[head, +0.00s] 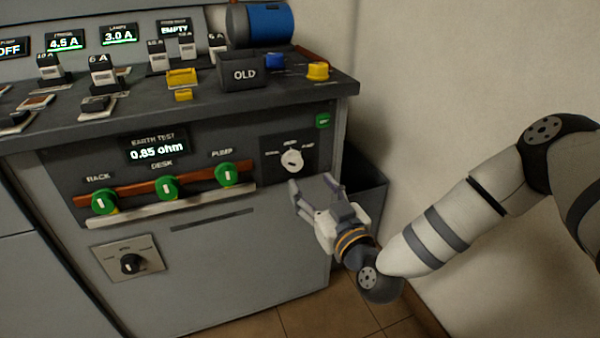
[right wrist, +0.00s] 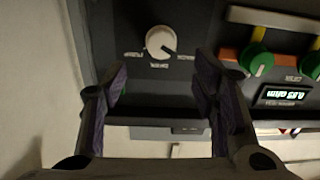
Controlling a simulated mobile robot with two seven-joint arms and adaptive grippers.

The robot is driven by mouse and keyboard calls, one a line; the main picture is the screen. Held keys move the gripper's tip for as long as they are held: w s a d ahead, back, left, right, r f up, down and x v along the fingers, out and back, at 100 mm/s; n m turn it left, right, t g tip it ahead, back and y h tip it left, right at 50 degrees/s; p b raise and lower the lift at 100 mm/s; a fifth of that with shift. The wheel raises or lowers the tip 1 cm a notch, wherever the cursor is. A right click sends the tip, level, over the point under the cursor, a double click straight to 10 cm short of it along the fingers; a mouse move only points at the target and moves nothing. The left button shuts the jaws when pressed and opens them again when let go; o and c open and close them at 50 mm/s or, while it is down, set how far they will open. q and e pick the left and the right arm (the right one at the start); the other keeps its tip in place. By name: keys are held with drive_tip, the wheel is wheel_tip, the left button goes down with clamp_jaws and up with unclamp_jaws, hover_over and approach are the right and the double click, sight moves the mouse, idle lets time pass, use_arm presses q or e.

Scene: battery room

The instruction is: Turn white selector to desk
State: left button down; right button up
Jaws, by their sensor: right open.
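The white selector (head: 292,161) is a round knob on a dark plate at the right end of the cabinet front. Its printed labels are too small to read. In the right wrist view the white selector (right wrist: 161,41) shows upside down, with a dark pointer mark toward its lower right. My right gripper (head: 315,187) is open and empty, just below and to the right of the selector and apart from it. In the right wrist view its two fingers (right wrist: 158,95) stand on either side, with the knob beyond the gap between them. My left gripper is not in view.
Green knobs marked RACK (head: 104,201), DESK (head: 167,187) and PUMP (head: 228,174) sit left of the selector. A black knob (head: 132,264) is lower left. The desk top above holds an OLD bin (head: 251,73). A dark bin (head: 362,190) stands by the wall.

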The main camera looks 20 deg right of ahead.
sight(296, 166)
drive_tip(key=w, duration=0.3)
drive_tip(key=w+b, duration=0.1)
drive_tip(key=w, duration=0.5)
drive_tip(key=shift+a+f+b, duration=0.15)
drive_tip(key=shift+a+b, duration=0.15)
drive_tip(key=shift+a, duration=0.05)
drive_tip(key=c, duration=1.2)
